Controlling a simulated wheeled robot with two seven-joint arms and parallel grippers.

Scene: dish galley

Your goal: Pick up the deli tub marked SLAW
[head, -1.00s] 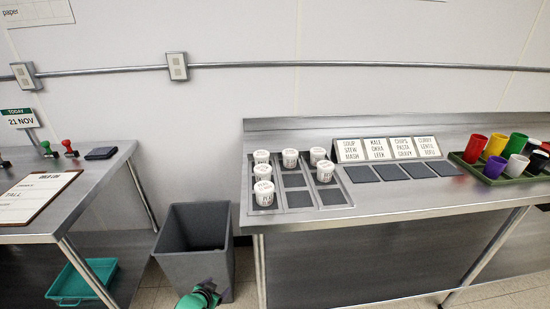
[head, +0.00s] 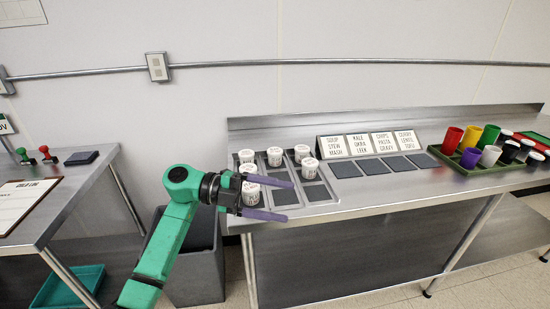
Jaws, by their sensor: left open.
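Several white lidded deli tubs stand in a dark compartment rack (head: 318,193) on the steel counter. They include a back left tub (head: 246,156), a back middle tub (head: 275,156), a back right tub (head: 302,152), one in front of that (head: 309,168), and a front left tub (head: 250,194). Another tub (head: 247,169) is partly hidden. Their print is too small to read, so I cannot tell which is SLAW. My left gripper (head: 287,201) is open and empty, its purple fingers pointing right over the rack's front, beside the front left tub. My right gripper is out of view.
Word cards (head: 372,144) stand behind dark pads (head: 371,165) right of the rack. A green tray (head: 475,170) holds coloured cups. A grey bin (head: 200,270) stands on the floor, partly behind my left arm. A side table (head: 85,178) is at the left.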

